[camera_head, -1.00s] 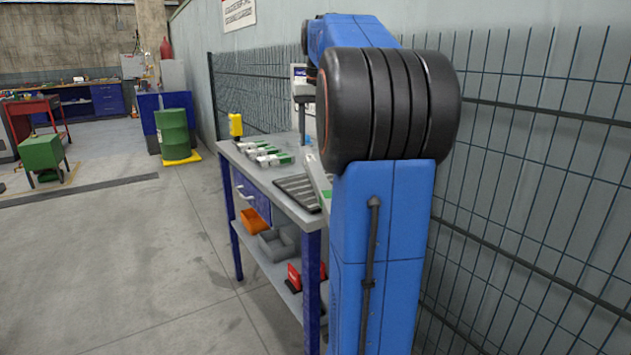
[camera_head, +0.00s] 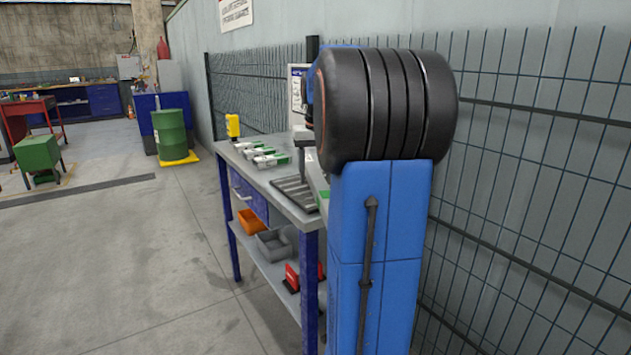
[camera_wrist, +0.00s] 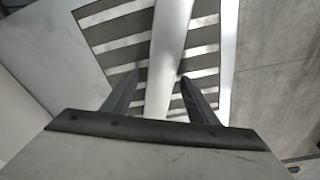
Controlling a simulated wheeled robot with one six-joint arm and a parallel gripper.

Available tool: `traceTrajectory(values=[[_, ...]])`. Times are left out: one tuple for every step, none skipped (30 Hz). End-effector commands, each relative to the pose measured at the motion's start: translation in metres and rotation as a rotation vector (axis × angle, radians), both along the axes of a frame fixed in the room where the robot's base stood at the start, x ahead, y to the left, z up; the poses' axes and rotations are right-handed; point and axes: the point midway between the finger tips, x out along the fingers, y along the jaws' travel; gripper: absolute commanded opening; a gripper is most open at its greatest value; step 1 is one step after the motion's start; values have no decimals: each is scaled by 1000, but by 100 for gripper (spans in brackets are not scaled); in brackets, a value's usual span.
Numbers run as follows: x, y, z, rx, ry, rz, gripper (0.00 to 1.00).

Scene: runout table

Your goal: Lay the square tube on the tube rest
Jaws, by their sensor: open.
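A pale, smooth bar, which looks like the square tube (camera_wrist: 168,50), runs up the middle of the wrist view. It crosses above or on a slatted rack (camera_wrist: 120,22) of dark and light bars. My gripper (camera_wrist: 160,76) is open, with one finger on each side of the bar. Gaps show beside the bar, and I cannot tell whether either finger touches it. In the head view the slatted rack (camera_head: 297,194) is on the bench, with my gripper low over it and its fingers too small to make out. I cannot tell which part is the tube rest.
The grey bench (camera_head: 245,165) carries several green-and-white blocks (camera_head: 268,158) and a yellow object (camera_head: 233,126). Orange (camera_head: 251,221) and grey bins (camera_head: 274,244) sit on its lower shelf. A mesh fence (camera_head: 520,190) runs along the right.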

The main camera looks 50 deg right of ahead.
Motion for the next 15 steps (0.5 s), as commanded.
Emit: traceTrajectory(values=[[0,0,-3,0,0,0,53],[0,0,-4,0,0,0,53],[1,0,-5,-1,-1,0,53],[1,0,-5,-1,-1,0,53],[1,-1,-5,-1,-1,0,53],[1,-1,-5,-1,-1,0,53],[1,-1,-5,-1,-1,0,53],[1,-1,-5,-1,-1,0,53],[1,0,-5,-1,-1,0,53],[1,-1,-5,-1,-1,0,46],[1,0,-5,-1,-1,0,39],[1,0,-5,-1,-1,0,29],[1,0,-5,-1,-1,0,22],[1,0,-5,-1,-1,0,15],[1,0,-5,-1,-1,0,5]])
